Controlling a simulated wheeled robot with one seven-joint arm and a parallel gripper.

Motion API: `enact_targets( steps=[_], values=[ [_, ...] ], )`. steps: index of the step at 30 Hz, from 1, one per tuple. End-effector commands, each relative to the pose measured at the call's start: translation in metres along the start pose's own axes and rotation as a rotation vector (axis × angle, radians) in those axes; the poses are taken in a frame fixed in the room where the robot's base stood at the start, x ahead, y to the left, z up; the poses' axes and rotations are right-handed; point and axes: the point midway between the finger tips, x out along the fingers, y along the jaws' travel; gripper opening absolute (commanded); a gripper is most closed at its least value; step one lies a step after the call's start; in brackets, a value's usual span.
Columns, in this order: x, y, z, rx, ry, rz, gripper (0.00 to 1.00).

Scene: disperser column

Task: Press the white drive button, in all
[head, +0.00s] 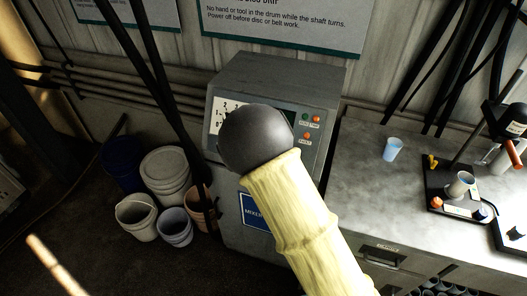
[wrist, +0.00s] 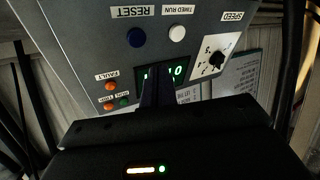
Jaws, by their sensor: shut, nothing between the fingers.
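The grey control cabinet (head: 290,78) stands against the wall in the head view, its front panel partly covered by my arm. In the wrist view the panel appears upside down. The white button (wrist: 177,33) sits beside the TIMED RUN label, next to the blue RESET button (wrist: 136,37). My gripper (wrist: 157,72) is shut and empty, its dark fingers over part of the green-lit display (wrist: 178,74). In the picture the fingertips are clear of the white button; their distance from the panel is hard to tell. In the head view the gripper and buttons are hidden behind my arm.
The speed dial (wrist: 216,60) is right of the display in the wrist view; the orange fault light (wrist: 110,86) is left. A bench (head: 365,190) with a blue cup (head: 392,150) stands right of the cabinet. Several buckets (head: 165,172) stand left. Dark cables hang nearby.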

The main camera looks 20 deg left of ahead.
Motion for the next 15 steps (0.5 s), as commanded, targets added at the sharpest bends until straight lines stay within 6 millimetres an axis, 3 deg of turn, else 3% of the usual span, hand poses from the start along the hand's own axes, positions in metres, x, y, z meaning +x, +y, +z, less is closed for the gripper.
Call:
enact_targets(
  steps=[1,3,6,9,15],
  values=[
    [0.002,-0.023,0.000,-0.037,0.054,-0.052,0.00],
    [0.002,-0.047,-0.005,-0.069,0.131,-0.112,0.00],
    [-0.001,-0.071,-0.009,-0.096,0.206,-0.176,0.00],
    [-0.003,-0.081,-0.011,-0.107,0.238,-0.205,0.00],
    [-0.003,-0.081,-0.012,-0.105,0.242,-0.205,0.00]
  ],
)
